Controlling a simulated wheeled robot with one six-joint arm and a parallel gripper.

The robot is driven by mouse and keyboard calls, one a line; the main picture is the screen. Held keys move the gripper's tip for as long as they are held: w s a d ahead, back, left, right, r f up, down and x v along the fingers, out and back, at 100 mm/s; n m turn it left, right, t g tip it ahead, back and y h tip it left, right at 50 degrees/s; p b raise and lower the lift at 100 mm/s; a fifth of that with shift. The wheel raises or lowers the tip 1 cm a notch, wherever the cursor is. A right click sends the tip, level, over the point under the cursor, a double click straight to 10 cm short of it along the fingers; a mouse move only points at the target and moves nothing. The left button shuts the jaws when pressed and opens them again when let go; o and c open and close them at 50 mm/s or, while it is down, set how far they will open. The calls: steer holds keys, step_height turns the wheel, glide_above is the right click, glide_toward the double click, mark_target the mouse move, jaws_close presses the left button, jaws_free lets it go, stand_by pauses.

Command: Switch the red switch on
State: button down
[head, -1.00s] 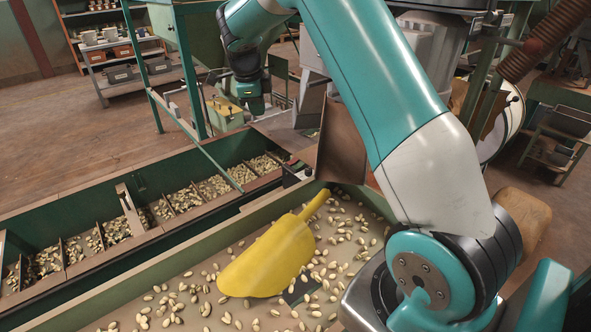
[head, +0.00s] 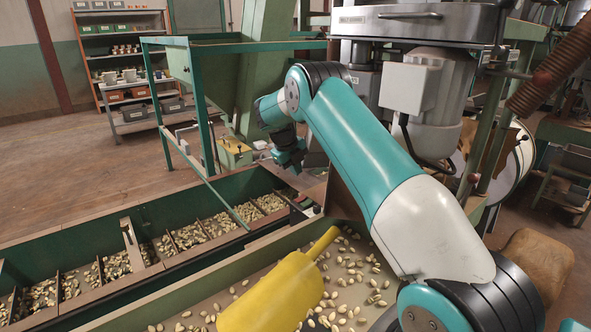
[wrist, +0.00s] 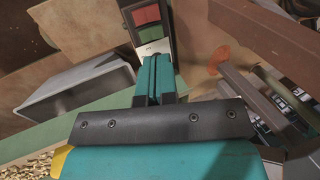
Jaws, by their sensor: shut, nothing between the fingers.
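A dark-framed switch panel with a red switch (wrist: 146,14) and a green part (wrist: 149,32) below it shows at the top of the wrist view. My gripper (wrist: 154,62) is shut and empty, its teal fingers together and pointing at the panel's lower, pale end. In the head view my gripper (head: 290,160) hangs above the far end of the hoppers.
A yellow scoop (head: 275,292) lies among nuts in the near tray. A long green trough (head: 85,243) with divided nut compartments runs along the left. A green metal frame (head: 205,120) and a grey machine (head: 430,85) stand close around the arm. A grey bin (wrist: 75,92) is left of the fingers.

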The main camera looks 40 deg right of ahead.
mark_target(303, 198)
steer(key=x, duration=1)
steer(key=shift+f, duration=0.3)
steer(key=shift+d+f+b, duration=0.2)
steer(key=shift+f+b, duration=0.2)
steer(key=shift+b, duration=0.35)
steer(key=shift+r, duration=0.15)
steer(key=shift+a, duration=0.2)
steer(key=shift+a+r, duration=0.25)
steer(key=shift+a, duration=0.35)
